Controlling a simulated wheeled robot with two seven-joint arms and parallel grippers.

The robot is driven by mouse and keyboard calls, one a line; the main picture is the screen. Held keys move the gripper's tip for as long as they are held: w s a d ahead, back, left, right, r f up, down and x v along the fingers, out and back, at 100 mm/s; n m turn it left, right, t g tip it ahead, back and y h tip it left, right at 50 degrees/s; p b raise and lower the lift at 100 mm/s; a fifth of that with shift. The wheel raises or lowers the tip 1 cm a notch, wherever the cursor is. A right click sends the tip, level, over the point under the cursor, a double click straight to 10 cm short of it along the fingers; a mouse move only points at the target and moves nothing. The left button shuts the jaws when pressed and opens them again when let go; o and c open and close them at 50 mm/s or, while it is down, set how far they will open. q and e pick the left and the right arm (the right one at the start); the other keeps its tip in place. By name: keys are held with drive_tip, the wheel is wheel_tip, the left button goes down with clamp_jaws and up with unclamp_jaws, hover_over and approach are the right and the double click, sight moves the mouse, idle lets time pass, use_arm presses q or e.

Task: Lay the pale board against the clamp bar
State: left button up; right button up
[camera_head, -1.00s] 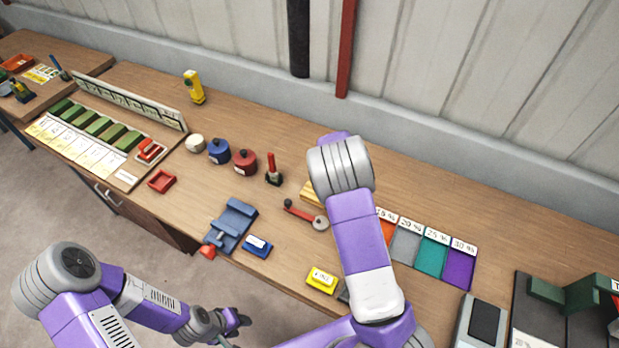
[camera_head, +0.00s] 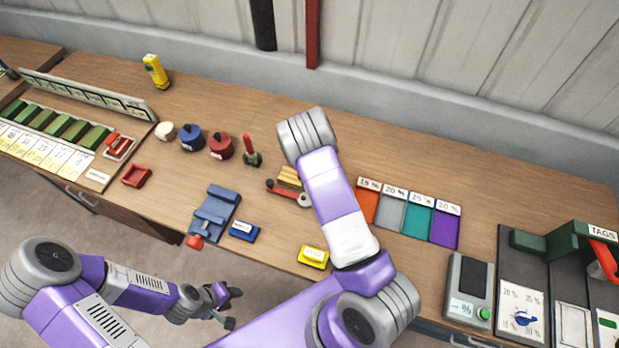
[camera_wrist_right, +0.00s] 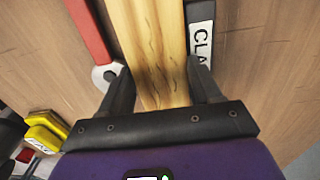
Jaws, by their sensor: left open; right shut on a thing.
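The pale board (camera_wrist_right: 150,40) with dark grain lies between the fingers of my right gripper (camera_wrist_right: 160,95), which is shut on it. Its far end is out of frame in the right wrist view. A dark grey bar with a white label reading "CLA" (camera_wrist_right: 200,40), the rest cut off, lies just right of the board. In the head view pale wood (camera_head: 289,176) shows left of my right arm, which hides the right gripper. My left gripper (camera_head: 231,307) is open and empty in front of the bench's front edge.
A red-handled tool with a round grey end (camera_head: 290,192) lies left of the board. A blue vice-like fixture (camera_head: 215,212), a blue block (camera_head: 244,231) and a yellow labelled block (camera_head: 313,256) stand nearer the front. Coloured percentage panels (camera_head: 405,212) lie to the right.

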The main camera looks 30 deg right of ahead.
drive_tip(key=shift+f+b, duration=0.3)
drive_tip(key=o, duration=1.2)
drive_tip(key=shift+s+f, duration=0.15)
drive_tip(key=shift+s, duration=0.05)
drive_tip(key=shift+a+f, duration=0.1)
drive_tip(key=shift+s, duration=0.1)
drive_tip(key=shift+r+p, duration=0.3)
drive_tip(key=shift+r, duration=0.1)
wheel_tip(320, 180, up, 12)
drive_tip(key=shift+w+r, duration=0.2)
drive_tip(key=shift+w, duration=0.1)
